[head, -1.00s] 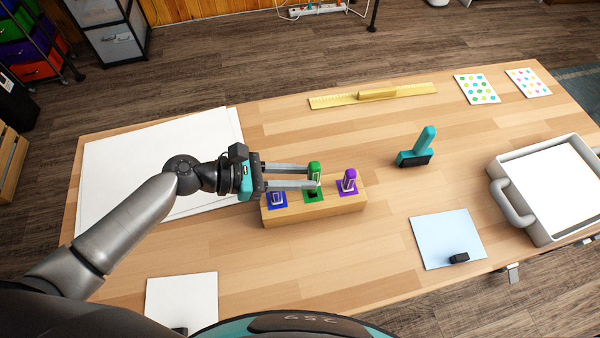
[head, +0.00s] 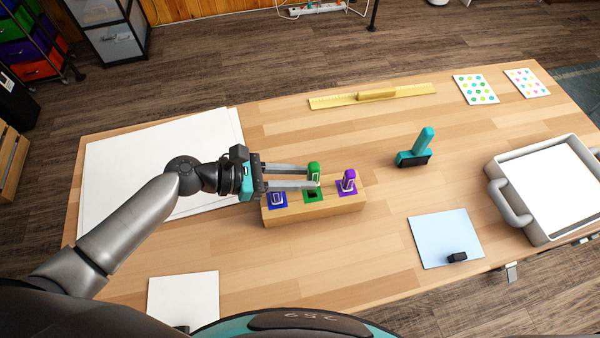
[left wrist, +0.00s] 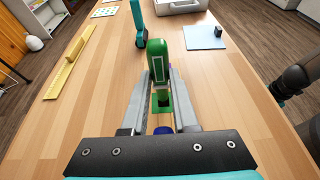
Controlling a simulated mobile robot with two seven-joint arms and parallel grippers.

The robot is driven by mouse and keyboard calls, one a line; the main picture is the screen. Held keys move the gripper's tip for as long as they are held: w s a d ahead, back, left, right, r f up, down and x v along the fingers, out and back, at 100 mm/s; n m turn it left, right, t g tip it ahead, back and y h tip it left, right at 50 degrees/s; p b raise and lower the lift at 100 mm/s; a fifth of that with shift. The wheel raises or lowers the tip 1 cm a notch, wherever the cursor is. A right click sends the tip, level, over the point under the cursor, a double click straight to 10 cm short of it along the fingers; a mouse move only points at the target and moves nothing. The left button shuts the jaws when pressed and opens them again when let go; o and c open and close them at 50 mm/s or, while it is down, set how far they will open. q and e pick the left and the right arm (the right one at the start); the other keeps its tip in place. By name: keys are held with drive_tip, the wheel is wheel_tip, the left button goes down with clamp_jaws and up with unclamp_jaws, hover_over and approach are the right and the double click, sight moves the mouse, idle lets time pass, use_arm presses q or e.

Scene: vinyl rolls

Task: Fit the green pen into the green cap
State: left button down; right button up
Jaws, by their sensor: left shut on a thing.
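The green pen (head: 314,170) is upright between the fingers of my left gripper (head: 316,177), which is shut on it. In the left wrist view the pen (left wrist: 156,62) stands between the fingertips, above a green square. The green cap's place on the wooden block (head: 335,206) is the green square (head: 312,196) in the middle, with a dark opening. The pen's lower end is partly hidden by a finger, so I cannot tell whether it touches the opening. My right gripper is not in view.
A purple pen (head: 348,180) stands at the block's right square, and a blue square (head: 277,200) is at its left. A teal-handled tool (head: 417,147), a yellow ruler (head: 330,101), a light blue sheet (head: 440,235) and a grey tray (head: 512,205) lie around. Wood between them is clear.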

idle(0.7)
use_arm(q)
drive_tip(key=shift+f+b, duration=0.6)
drive_tip(key=shift+f, duration=0.55)
drive_tip(key=c, duration=0.6)
unclamp_jaws()
drive_tip(key=p+v, duration=0.1)
drive_tip(key=v, duration=1.4)
drive_tip(key=shift+a, duration=0.15)
